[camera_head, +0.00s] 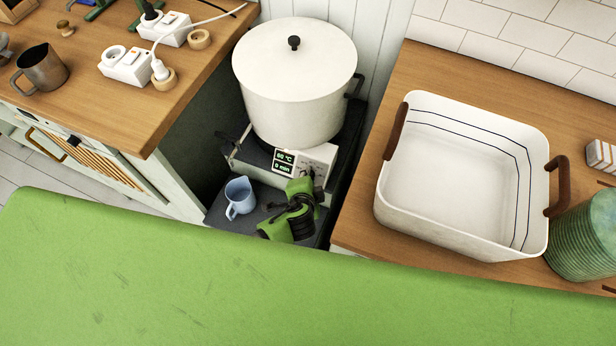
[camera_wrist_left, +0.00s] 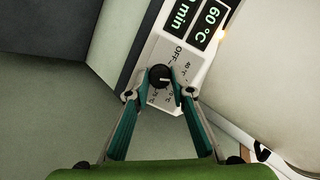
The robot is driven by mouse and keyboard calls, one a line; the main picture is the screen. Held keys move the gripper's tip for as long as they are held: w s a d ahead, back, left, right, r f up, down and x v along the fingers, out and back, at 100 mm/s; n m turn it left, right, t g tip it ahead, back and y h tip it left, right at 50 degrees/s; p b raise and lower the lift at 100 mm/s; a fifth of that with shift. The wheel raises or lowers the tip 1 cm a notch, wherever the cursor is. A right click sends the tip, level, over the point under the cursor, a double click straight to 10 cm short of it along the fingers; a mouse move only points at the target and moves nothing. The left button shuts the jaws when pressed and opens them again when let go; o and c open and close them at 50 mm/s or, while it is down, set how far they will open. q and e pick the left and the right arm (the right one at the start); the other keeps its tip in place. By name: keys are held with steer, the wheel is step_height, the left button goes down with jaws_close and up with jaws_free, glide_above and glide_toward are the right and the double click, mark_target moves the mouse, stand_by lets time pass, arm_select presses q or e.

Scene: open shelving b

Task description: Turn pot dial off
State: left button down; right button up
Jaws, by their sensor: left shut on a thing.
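The white pot (camera_head: 298,100) with its lid on stands on a heating unit with a light control panel (camera_head: 322,156). The display (camera_head: 284,162) reads 60 °C and 0 min; it also shows in the left wrist view (camera_wrist_left: 196,22). The small black dial (camera_wrist_left: 160,76) sits below the display, with OFF and temperature marks printed around it. The dial's pale line points roughly right in the wrist view. My left gripper (camera_wrist_left: 158,90) is shut on the dial, one fingertip on each side. In the head view the left gripper (camera_head: 307,181) hides most of the dial. My right gripper is not in view.
A blue jug (camera_head: 240,197) stands left of my left gripper on the dark lower surface. A wooden counter (camera_head: 190,95) with sockets and a metal mug (camera_head: 42,68) is at left. A white basin (camera_head: 455,180) stands on the right counter, beside green stacked dishes (camera_head: 588,240).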

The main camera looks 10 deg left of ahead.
arm_select(q)
steer(key=n+p, duration=0.1)
steer(key=n, duration=0.3)
steer(key=n+g+h+p, duration=0.1)
steer(key=n+p, duration=0.1)
steer(key=n, duration=0.2)
steer(key=shift+a+r+h, duration=0.1)
steer(key=shift+r+h, duration=0.1)
steer(key=shift+h, duration=0.1)
steer(key=shift+w+n+g+h+p, duration=0.1)
steer(key=shift+n+g+h+p, duration=0.3)
steer(key=shift+n+p, duration=0.65)
steer(key=shift+f+n, duration=0.1)
steer(key=shift+n, duration=0.25)
steer(key=c, duration=1.8)
jaws_free()
steer(key=shift+a, duration=0.1)
